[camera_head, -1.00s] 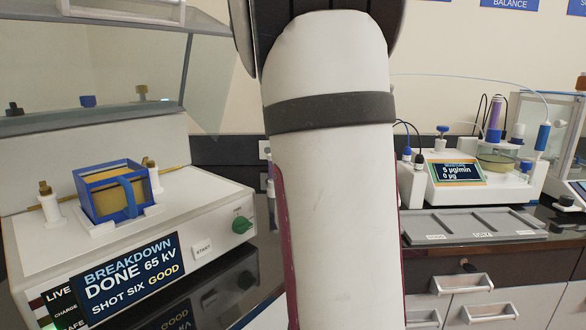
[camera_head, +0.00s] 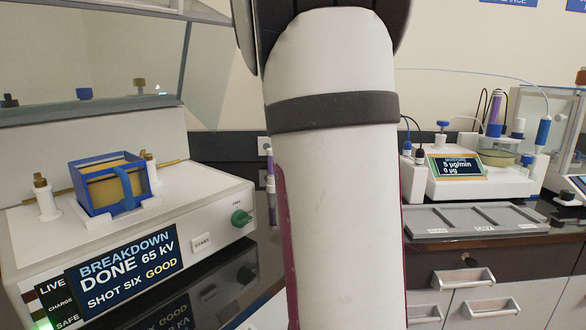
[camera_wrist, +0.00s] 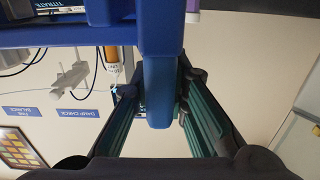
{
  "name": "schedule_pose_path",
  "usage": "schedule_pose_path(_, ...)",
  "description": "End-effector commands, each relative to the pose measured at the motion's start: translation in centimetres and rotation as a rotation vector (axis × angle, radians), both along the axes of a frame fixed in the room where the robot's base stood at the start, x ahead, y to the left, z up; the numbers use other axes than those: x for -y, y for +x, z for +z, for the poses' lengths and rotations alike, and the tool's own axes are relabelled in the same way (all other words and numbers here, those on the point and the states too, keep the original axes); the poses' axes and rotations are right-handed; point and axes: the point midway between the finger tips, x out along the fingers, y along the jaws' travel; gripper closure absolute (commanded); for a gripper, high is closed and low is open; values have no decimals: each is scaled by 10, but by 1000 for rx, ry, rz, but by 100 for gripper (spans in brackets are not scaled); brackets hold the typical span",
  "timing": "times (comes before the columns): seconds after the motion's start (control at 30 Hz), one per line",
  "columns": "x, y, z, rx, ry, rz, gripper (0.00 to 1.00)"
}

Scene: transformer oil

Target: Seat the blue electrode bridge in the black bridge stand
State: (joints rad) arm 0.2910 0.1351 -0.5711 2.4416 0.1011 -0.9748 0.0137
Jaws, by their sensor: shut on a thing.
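My gripper (camera_wrist: 157,85) is shut on a blue part, taken as the electrode bridge (camera_wrist: 160,45). In the wrist view its blue stem hangs between the two fingers, below a wide blue body along the top edge. The fingertips press the stem from both sides. The bridge and gripper are hidden behind my own arm in the head view. I cannot make out the black bridge stand in either current view.
At left in the head view stands a white breakdown tester (camera_head: 215,215) with a blue-framed oil cup (camera_head: 108,185) between its posts and a raised clear lid. At right are a moisture titrator (camera_head: 480,180) and a grey compartment tray (camera_head: 475,218). Drawers lie below the counter.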

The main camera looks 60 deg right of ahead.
Motion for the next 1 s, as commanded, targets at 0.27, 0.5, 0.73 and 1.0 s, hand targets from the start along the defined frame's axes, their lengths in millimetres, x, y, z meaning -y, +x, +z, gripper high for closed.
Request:
schedule_pose_path(0.27,0,0,-3,4,-5,0,100)
schedule_pose_path(0.5,0,0,-8,4,-5,0,100)
schedule_pose_path(0.73,0,0,-12,4,-5,0,100)
schedule_pose_path(1.0,0,0,-14,3,-4,0,62)
